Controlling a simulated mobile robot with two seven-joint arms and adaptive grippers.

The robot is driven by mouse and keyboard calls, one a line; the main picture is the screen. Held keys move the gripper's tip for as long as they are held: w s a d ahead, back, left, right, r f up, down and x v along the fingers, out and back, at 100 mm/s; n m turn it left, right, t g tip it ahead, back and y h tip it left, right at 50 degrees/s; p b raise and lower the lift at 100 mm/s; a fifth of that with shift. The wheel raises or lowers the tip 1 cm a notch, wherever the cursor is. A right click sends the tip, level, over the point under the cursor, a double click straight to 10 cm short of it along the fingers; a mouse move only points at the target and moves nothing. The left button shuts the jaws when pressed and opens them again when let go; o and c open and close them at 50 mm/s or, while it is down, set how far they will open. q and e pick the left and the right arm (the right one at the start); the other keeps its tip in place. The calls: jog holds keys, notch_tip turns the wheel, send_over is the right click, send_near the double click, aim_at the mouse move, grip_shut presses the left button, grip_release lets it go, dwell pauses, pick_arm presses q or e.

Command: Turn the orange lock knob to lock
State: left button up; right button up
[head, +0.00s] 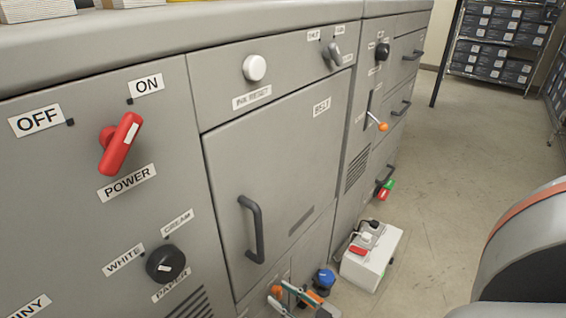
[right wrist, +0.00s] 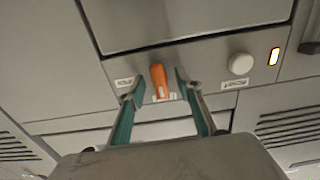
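The orange lock knob (right wrist: 159,82) shows in the right wrist view on a grey panel strip, its handle pointing roughly up and down in the picture. My right gripper (right wrist: 154,88) is open, with one teal finger on each side of the knob. A gap shows between the knob and both fingers. In the head view the right gripper (head: 297,293) shows small at the bottom edge, low in front of the machine. Orange parts show beside it there, and I cannot tell which is the knob. My left gripper is not in view.
The head view shows a red power lever (head: 121,143), a dark door handle (head: 252,229), a blue knob (head: 323,279) and a white box (head: 371,257) on the floor.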

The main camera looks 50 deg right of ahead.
jog(key=s+d, duration=0.1)
jog(key=s, duration=1.1)
jog(key=shift+w+r, duration=0.1)
dwell(0.4)
